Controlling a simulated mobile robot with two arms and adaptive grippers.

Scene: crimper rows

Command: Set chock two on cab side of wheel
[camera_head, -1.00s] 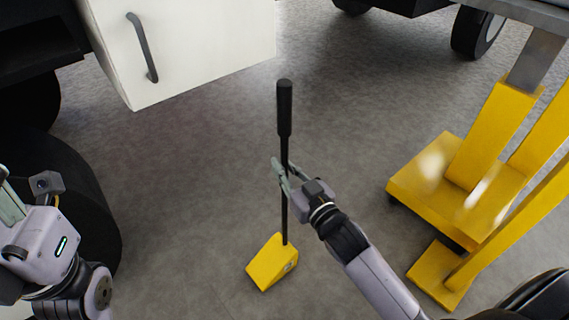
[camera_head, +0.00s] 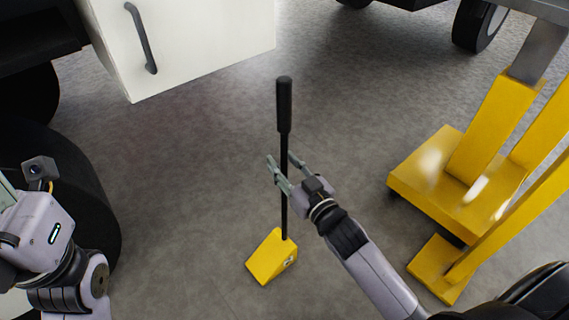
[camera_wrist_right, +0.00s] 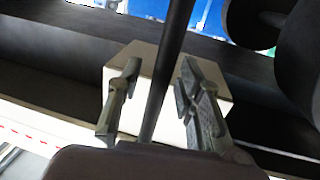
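The yellow chock (camera_head: 270,257) rests on the grey floor, with a black pole (camera_head: 284,205) and thick black grip (camera_head: 284,105) rising from it. My right gripper (camera_head: 283,170) is around the pole at about mid-height, with its fingers spread. In the right wrist view the dark pole (camera_wrist_right: 168,75) passes between the two fingers (camera_wrist_right: 163,98), with a gap on each side. A large black wheel (camera_head: 88,195) stands at the left, partly behind my left arm. My left gripper (camera_head: 6,185) is cut off by the left edge, so its fingers cannot be judged.
A white box with a dark handle (camera_head: 200,45) hangs over the floor at the upper left. A yellow stand (camera_head: 440,185) stands at the right. Another vehicle wheel (camera_head: 478,28) is at the upper right. Bare floor (camera_head: 180,190) lies between the chock and the left wheel.

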